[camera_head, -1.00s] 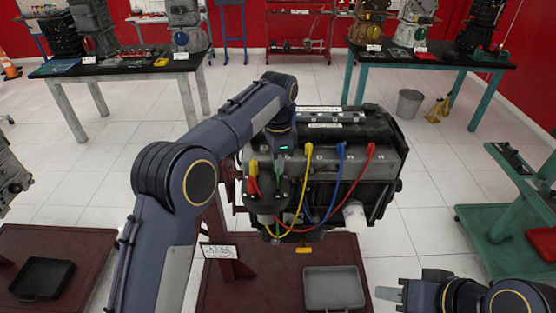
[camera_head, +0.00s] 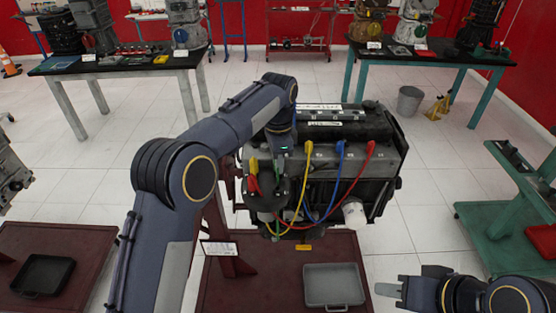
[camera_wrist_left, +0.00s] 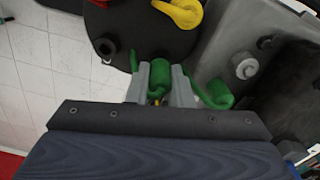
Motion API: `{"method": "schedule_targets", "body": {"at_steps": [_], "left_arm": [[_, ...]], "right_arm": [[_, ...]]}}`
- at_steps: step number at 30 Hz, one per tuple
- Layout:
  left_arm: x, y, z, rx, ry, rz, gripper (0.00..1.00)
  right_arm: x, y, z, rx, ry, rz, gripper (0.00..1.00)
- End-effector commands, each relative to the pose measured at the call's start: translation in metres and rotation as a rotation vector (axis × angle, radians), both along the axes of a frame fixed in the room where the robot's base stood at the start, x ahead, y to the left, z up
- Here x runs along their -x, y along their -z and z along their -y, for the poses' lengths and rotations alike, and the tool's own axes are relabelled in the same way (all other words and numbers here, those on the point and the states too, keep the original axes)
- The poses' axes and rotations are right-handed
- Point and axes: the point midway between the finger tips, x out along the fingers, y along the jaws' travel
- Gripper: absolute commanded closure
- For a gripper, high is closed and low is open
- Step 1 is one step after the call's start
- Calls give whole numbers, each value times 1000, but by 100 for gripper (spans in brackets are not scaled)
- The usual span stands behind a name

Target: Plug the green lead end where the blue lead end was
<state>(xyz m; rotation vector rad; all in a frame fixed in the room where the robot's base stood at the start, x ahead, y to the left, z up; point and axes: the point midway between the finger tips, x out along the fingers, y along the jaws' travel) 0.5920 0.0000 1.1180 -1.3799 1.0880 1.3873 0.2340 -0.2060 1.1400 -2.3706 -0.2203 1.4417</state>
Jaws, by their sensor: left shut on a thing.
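In the left wrist view my left gripper (camera_wrist_left: 161,88) is shut on a green lead end (camera_wrist_left: 160,74), close to the dark round cap (camera_wrist_left: 135,25). I cannot tell whether this end touches the cap. An open dark socket (camera_wrist_left: 105,47) shows on the cap's left, and a yellow lead end (camera_wrist_left: 180,11) sits on it. Another green lead piece (camera_wrist_left: 216,93) is right of the fingers. In the head view the blue lead end (camera_head: 340,148) stands upright on the engine (camera_head: 385,165), between yellow (camera_head: 307,148) and red (camera_head: 371,148) ends. My right gripper (camera_head: 388,289) is at lower right, its opening unclear.
Yellow and blue leads loop down the engine's front, with the red lead (camera_head: 350,192) across them. A grey tray (camera_head: 334,302) lies on the dark red stand base below. A teal cart (camera_head: 490,235) stands at right. My left arm covers part of the engine's left side.

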Motion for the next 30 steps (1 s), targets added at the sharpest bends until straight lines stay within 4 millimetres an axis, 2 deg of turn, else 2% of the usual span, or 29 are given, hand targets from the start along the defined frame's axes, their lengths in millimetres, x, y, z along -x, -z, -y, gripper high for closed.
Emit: {"method": "schedule_targets", "body": {"at_steps": [12, 13, 18, 26, 30], "left_arm": [[0, 3, 0, 0, 0, 0, 100], [0, 3, 0, 0, 0, 0, 78], [0, 3, 0, 0, 0, 0, 55], [0, 2, 0, 0, 0, 0, 55], [-1, -8, 0, 1, 0, 2, 55]], "right_arm": [[0, -2, 0, 0, 0, 0, 64], [0, -2, 0, 0, 0, 0, 64], [0, -2, 0, 0, 0, 0, 64], [0, -2, 0, 0, 0, 0, 64], [0, -1, 0, 0, 0, 0, 64]]}}
